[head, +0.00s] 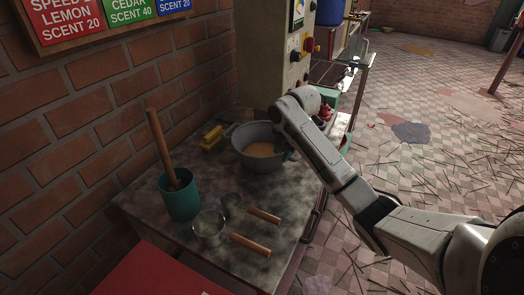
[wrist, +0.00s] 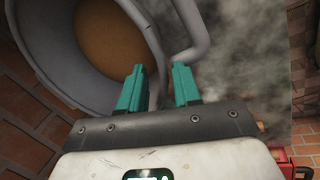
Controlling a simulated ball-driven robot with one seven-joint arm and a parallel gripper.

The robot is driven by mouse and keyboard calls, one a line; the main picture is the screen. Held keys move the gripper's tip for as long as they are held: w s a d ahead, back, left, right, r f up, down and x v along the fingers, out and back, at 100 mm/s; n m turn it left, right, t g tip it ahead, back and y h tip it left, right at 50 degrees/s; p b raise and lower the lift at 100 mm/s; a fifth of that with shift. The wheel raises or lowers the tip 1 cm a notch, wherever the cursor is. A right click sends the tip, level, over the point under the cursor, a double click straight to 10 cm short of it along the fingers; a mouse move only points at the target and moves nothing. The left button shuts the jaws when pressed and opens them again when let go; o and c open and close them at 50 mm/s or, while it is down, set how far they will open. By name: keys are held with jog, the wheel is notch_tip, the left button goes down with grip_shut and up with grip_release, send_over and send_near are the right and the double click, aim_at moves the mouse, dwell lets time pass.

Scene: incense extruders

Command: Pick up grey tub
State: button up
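The grey tub (head: 257,158) stands upright on the worktop, with tan material inside. In the wrist view the tub's rim (wrist: 40,60) fills the upper left, and a grey curved handle (wrist: 198,38) sticks out from its side. My gripper (wrist: 158,82) has two teal fingers set apart, at the tub's handle side. Part of the grey rim or handle shows in the gap between them; I cannot tell whether either finger touches it. In the head view the gripper (head: 286,147) is at the tub's right side, partly hidden by my arm.
The stained worktop (head: 150,210) also holds a teal cup (head: 180,201) with a wooden stick, two wooden-handled sieves (head: 210,228) and a yellow object (head: 211,137). A machine column (head: 265,60) rises behind the tub. A brick wall (head: 90,110) borders the left; floor is open at right.

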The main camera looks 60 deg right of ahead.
aim_at(274, 169)
jog(key=shift+w+x, duration=0.1)
jog(key=shift+x, duration=1.3)
jog(key=shift+w+x, duration=0.15)
jog(key=shift+x, duration=1.2)
grip_shut()
jog(key=shift+r, duration=0.1)
